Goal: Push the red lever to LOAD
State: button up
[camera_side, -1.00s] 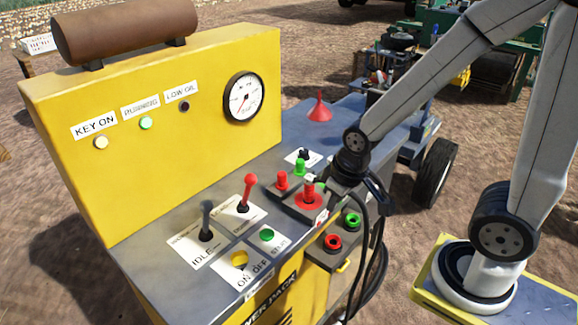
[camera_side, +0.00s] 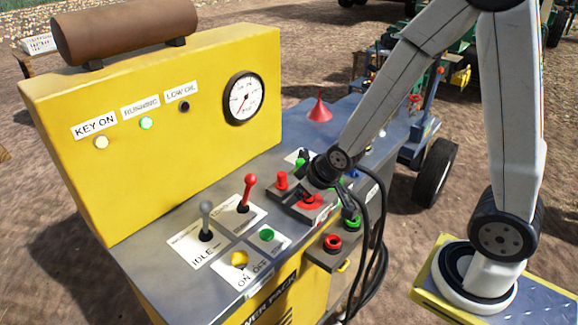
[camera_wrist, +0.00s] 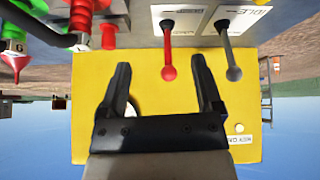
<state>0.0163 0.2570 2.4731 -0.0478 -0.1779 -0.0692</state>
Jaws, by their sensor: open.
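The red lever (camera_side: 247,191) has a round red knob and stands up from a white label plate on the grey deck of the yellow power pack. Its label is too small to read. In the wrist view the red lever (camera_wrist: 169,52) appears upside down, ahead of and between my open fingers. My gripper (camera_side: 300,172) is to the right of the lever, above the red and green fittings, and apart from the lever.
A grey lever (camera_side: 206,219) marked IDLE stands left of the red one. A yellow switch (camera_side: 239,259) and a green button (camera_side: 267,235) are in front. Red and green couplings (camera_side: 333,242) and black hoses (camera_side: 375,235) crowd the right. The yellow panel (camera_side: 180,160) rises behind.

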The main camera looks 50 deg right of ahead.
aim_at(246, 191)
jog(key=w+f+n+t+y, duration=0.2)
jog(key=w+f+n+t, duration=0.1)
jog(key=w+t, duration=0.6)
jog(key=shift+a+f+t, duration=0.2)
jog(key=shift+a+t, duration=0.2)
jog(key=shift+t, duration=0.6)
jog(key=shift+w, duration=0.1)
jog(key=shift+w+a, duration=0.15)
jog(key=shift+w, duration=1.15)
jog(key=shift+w+a, duration=0.2)
jog(key=shift+w, duration=1.05)
jog(key=shift+w+a, duration=0.15)
jog(key=shift+w, duration=1.15)
grip_shut()
